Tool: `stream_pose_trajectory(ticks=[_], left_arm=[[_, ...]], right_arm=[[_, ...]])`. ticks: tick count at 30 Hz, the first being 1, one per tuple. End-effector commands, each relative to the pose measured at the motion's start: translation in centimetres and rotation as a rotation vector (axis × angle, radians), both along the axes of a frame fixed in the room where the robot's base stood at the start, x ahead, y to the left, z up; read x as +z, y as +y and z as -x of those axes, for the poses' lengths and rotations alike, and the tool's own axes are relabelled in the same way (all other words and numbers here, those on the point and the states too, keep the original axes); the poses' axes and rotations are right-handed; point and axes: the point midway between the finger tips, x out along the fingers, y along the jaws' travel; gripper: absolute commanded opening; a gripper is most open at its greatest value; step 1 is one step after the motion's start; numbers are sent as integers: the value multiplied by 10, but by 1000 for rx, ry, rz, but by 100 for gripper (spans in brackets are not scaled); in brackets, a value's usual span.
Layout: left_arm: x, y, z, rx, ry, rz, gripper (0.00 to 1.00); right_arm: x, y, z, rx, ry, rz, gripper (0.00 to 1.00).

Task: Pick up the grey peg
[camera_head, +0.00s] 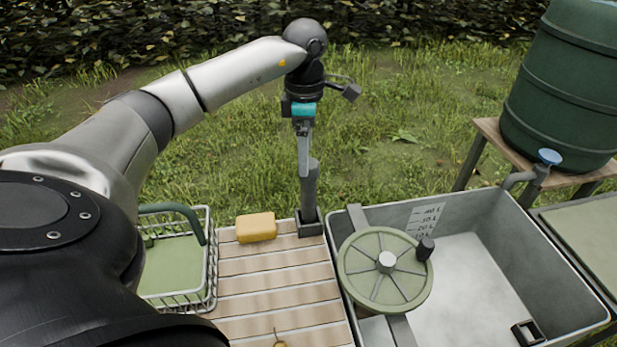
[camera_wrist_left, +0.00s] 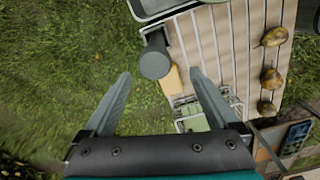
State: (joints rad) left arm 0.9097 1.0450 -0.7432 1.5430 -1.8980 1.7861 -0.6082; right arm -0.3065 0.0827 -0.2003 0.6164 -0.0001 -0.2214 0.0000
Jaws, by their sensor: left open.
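The grey peg (camera_head: 309,192) stands upright in a dark square base (camera_head: 310,228) at the far right corner of the slatted table. My left gripper (camera_head: 304,172) points down right at the peg's upper end, open and empty. Its near finger covers part of the peg in the head view. In the left wrist view the peg's round top (camera_wrist_left: 155,64) lies between the two open fingertips (camera_wrist_left: 160,73), nearer the left one. I cannot tell whether the tips reach below its top. My right gripper is not in view.
A yellow sponge-like block (camera_head: 256,227) lies left of the peg's base on the slatted table (camera_head: 270,278). A wire basket (camera_head: 211,262) stands further left. A grey basin (camera_head: 540,262) with a round green wheel (camera_head: 360,262) is close on the right. Several pears (camera_wrist_left: 271,78) lie on the table.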

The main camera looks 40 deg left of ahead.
Motion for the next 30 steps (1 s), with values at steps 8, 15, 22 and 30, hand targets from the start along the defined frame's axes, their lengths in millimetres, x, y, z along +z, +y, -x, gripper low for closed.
stream_pose_trajectory(ticks=[8, 15, 22, 30], left_arm=[[-23, 0, -1, 0, 0, 0, 93], [-50, -1, -6, 1, 3, 2, 93], [-74, 0, -7, 0, 0, 0, 93], [-73, 0, -7, 0, -1, -1, 82]], right_arm=[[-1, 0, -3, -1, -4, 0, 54], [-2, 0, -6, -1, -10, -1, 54], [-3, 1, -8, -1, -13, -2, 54], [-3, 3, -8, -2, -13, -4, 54]])
